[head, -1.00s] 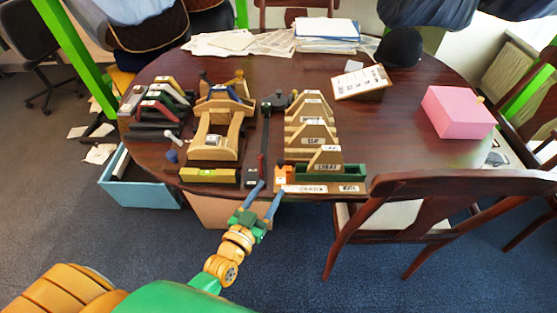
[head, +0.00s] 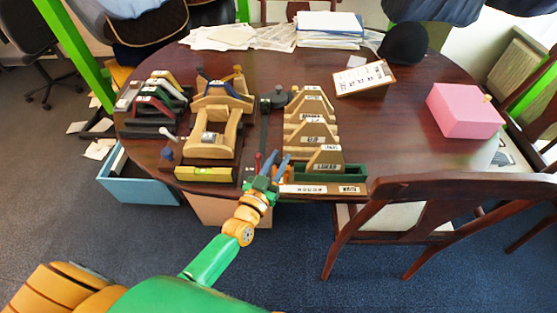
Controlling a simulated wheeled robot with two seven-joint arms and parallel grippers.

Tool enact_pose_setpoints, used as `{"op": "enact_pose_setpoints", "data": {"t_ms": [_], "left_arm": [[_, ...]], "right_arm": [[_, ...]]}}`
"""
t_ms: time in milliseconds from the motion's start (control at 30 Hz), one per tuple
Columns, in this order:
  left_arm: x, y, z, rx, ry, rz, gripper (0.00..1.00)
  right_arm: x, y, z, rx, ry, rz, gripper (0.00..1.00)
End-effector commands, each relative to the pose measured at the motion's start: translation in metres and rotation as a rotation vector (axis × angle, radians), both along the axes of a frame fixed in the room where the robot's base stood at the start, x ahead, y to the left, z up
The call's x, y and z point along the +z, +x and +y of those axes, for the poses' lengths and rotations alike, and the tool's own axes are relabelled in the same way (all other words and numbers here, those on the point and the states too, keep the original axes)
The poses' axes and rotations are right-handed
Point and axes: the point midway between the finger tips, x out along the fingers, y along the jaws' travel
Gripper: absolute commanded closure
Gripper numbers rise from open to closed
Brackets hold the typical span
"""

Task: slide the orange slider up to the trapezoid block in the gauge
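The orange slider (head: 289,174) is at the left end of the green gauge (head: 356,171) on the table's front edge, partly hidden by my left gripper (head: 279,159). A wooden trapezoid block (head: 326,159) with a white label stands in the gauge, to the right of the slider. My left gripper's two blue fingers are at the slider, with a narrow gap between their tips. Orange shows beside the right-hand finger. I cannot tell whether the fingers grip the slider. My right gripper is not in view.
More labelled wooden blocks (head: 311,113) stand in a row behind the gauge. A wooden saddle stand (head: 211,146) and a yellow level (head: 204,174) are to the left. A pink box (head: 463,110) is at right, and a chair (head: 440,192) stands in front at right.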

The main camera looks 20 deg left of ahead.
Motion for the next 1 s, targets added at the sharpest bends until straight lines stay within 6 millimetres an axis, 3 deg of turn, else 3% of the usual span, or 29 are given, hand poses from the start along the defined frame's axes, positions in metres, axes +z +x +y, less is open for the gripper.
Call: {"op": "enact_pose_setpoints", "data": {"t_ms": [33, 67, 100, 1000], "left_arm": [[0.0000, -0.0001, -0.0001, 0.000, 0.000, 0.000, 0.90], [0.0000, -0.0002, -0.0001, 0.000, 0.000, 0.000, 0.98], [-0.0001, -0.0002, -0.0001, 0.000, 0.000, 0.000, 1.00], [-0.0006, -0.0004, -0.0001, -0.001, 0.000, 0.001, 1.00]], "right_arm": [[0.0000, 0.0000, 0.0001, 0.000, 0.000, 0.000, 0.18], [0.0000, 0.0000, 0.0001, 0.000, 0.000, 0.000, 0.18], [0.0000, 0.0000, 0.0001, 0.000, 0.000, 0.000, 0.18], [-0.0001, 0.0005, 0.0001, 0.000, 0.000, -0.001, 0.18]]}}
